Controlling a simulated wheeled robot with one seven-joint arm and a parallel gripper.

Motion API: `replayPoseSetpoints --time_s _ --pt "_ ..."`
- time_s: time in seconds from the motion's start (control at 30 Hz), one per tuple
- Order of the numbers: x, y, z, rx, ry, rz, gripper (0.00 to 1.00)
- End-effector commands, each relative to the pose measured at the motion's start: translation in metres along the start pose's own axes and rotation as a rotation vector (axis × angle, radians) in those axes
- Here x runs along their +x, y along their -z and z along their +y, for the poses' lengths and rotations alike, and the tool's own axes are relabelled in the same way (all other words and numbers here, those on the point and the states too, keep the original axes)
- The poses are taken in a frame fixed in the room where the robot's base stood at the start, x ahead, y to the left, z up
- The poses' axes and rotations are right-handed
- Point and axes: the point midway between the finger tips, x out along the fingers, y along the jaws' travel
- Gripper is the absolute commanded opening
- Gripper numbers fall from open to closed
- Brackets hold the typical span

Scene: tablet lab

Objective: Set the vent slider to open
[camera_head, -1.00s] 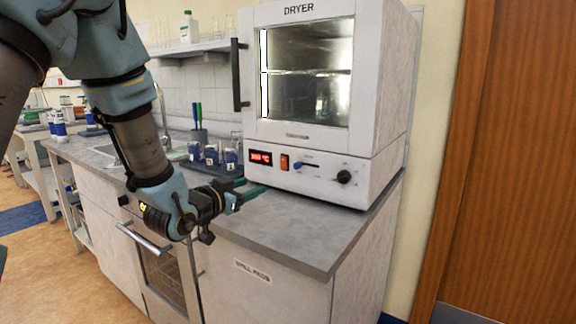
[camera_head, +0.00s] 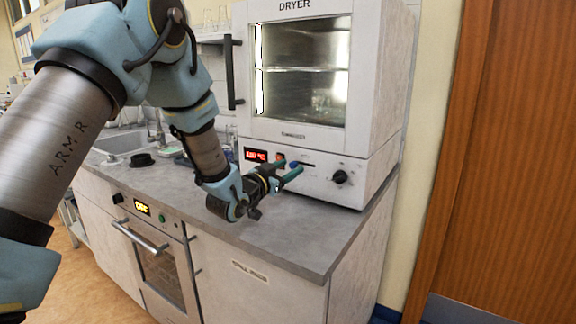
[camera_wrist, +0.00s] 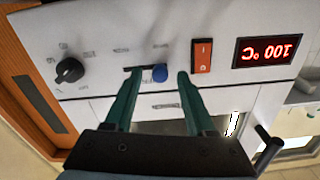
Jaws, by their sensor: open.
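The vent slider is a blue knob (camera_head: 294,164) in a short dark slot on the white front panel of the dryer (camera_head: 330,185). In the head view the knob sits at the slot's left end. The wrist view is upside down, and there the knob (camera_wrist: 160,73) shows with the slot running off to its left. My gripper (camera_head: 290,168) is open, with green fingers pointing at the panel. In the wrist view the gripper's fingertips (camera_wrist: 159,77) lie on either side of the knob, with gaps. I cannot tell whether they touch the panel.
On the panel are a red display (camera_wrist: 268,50) reading 100 °C, an orange-red switch (camera_wrist: 202,56) close to one finger, and a black dial (camera_head: 340,177). The dryer's dark door handle (camera_head: 235,72) sticks out at upper left. The grey counter (camera_head: 300,225) in front is clear.

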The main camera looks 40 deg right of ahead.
Motion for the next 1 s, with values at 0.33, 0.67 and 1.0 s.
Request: replayPoseSetpoints --time_s 0.33,0.67,1.0 --pt "0.0021 -0.0002 -0.0001 0.000 0.000 0.000 0.51" --pt "0.0020 -0.0001 -0.0001 0.000 0.001 0.000 0.14" --pt "0.0020 0.0000 -0.0002 0.000 0.001 0.000 0.00"
